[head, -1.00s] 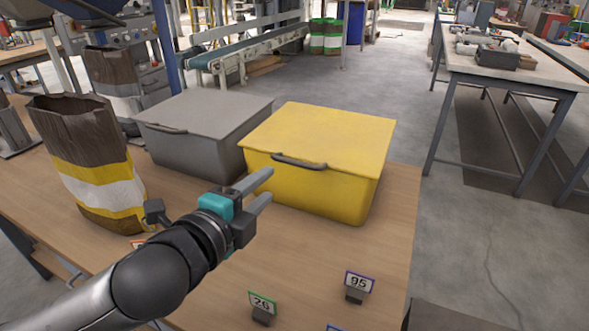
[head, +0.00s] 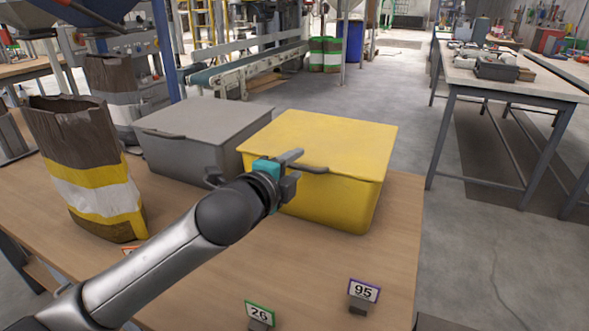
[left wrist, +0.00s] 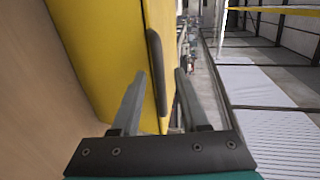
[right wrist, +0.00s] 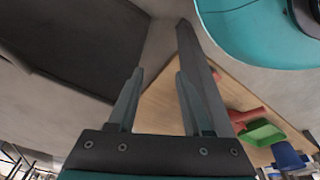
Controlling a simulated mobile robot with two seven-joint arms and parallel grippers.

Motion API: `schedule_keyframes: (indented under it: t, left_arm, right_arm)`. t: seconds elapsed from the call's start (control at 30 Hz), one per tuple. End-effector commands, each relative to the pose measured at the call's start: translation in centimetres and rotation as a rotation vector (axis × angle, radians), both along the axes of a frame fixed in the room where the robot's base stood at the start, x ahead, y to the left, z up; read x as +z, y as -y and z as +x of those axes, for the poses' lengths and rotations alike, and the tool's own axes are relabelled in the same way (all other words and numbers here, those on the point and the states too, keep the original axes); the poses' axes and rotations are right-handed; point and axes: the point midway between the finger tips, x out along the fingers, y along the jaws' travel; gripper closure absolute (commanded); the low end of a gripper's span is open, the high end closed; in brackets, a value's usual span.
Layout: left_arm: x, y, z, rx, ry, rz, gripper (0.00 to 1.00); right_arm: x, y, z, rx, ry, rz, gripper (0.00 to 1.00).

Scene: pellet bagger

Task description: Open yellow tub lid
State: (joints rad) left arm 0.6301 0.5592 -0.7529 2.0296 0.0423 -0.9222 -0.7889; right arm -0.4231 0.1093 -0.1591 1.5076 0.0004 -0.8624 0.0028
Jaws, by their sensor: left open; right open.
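The yellow tub (head: 340,205) stands on the table with its flat yellow lid (head: 325,140) closed. A dark handle (head: 314,169) runs along the lid's front edge. My left gripper (head: 296,170) is open at the left part of this handle. In the left wrist view, the dark handle (left wrist: 156,65) appears between the two open fingers (left wrist: 159,75), beside the yellow tub wall (left wrist: 105,60). I cannot tell whether the fingers touch it. My right gripper (right wrist: 158,72) is open and empty in its wrist view and is outside the head view.
A grey lidded tub (head: 195,130) stands close on the left of the yellow one. A brown, yellow and white bag (head: 90,175) stands farther left. Number cards 26 (head: 259,314) and 95 (head: 363,291) stand near the front. The wooden table (head: 300,260) is bare between them and the tub.

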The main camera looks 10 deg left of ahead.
Motion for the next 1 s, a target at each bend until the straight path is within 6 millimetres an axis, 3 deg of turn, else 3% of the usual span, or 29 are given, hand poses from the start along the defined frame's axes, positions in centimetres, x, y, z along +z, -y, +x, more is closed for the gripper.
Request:
schedule_keyframes:
  t: [0.37, 0.77, 1.0]
  left_arm:
    - [-0.05, 0.13, 0.34, 0.000, 0.000, 0.000, 0.56]
    - [-0.07, 0.11, 0.33, 0.000, 0.000, 0.000, 1.00]
    - [-0.08, 0.09, 0.32, 0.000, 0.000, 0.000, 1.00]
  right_arm:
    - [0.26, -0.11, 0.11, -0.001, 0.000, 0.001, 0.50]
    - [0.24, -0.10, 0.12, -0.001, 0.001, 0.001, 0.50]
    - [0.24, -0.10, 0.13, -0.001, 0.001, 0.001, 0.50]
